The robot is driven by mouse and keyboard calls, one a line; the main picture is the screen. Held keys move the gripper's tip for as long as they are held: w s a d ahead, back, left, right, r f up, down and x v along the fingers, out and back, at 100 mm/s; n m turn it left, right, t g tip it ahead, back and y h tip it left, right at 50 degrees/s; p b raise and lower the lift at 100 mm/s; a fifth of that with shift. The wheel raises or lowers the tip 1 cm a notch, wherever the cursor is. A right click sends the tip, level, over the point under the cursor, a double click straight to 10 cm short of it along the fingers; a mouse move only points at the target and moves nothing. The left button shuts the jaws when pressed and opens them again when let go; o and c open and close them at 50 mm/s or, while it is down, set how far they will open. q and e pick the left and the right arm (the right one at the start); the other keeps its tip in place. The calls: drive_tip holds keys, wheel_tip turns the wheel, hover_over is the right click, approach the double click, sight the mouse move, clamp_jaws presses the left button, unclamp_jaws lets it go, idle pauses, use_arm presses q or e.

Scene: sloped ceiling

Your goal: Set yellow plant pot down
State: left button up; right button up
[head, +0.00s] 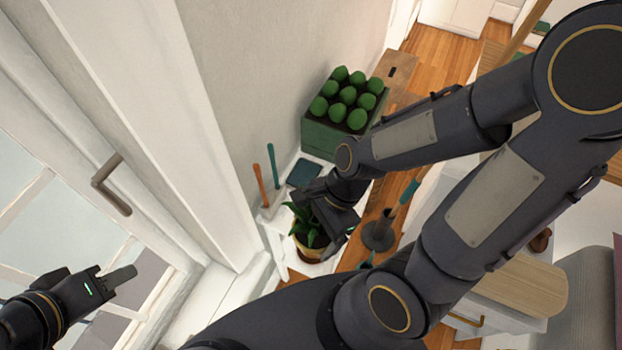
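The yellow plant pot (309,254) holds dark soil and a leafy green plant (306,226). It appears at or just above a white surface (279,243), and I cannot tell whether it touches it. My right gripper (338,226) is at the pot's upper right, with a dark finger beside the rim. The arm and leaves hide the other finger and any contact, so its grip is unclear. My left gripper (121,274) is at the lower left, far from the pot, in front of the window. Its finger spacing is unclear, and nothing shows in it.
A green crate of round green items (333,136) stands behind the pot. Orange- and teal-handled tools (261,186) and a dark blue flat item (304,173) are near the wall. A dark round-based object with a teal handle (379,235) stands to the right. A window handle (111,187) juts out left.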

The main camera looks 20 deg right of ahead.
drive_tip(key=shift+w+d+f+b, duration=0.15)
drive_tip(key=shift+w+d+f, duration=1.25)
drive_tip(key=shift+w+f, duration=0.55)
drive_tip(key=shift+w+d+f+b, duration=0.15)
drive_tip(key=shift+w+d+f, duration=1.4)
drive_tip(key=shift+f, duration=0.8)
drive_tip(key=shift+w+d+f+b, duration=0.15)
drive_tip(key=shift+w+d+f, duration=1.15)
drive_tip(key=shift+w+f, duration=0.7)
drive_tip(key=shift+s+f, duration=0.2)
drive_tip(key=shift+s, duration=0.05)
drive_tip(key=shift+f, duration=0.15)
drive_tip(key=o, duration=1.2)
drive_tip(key=shift+o, duration=0.4)
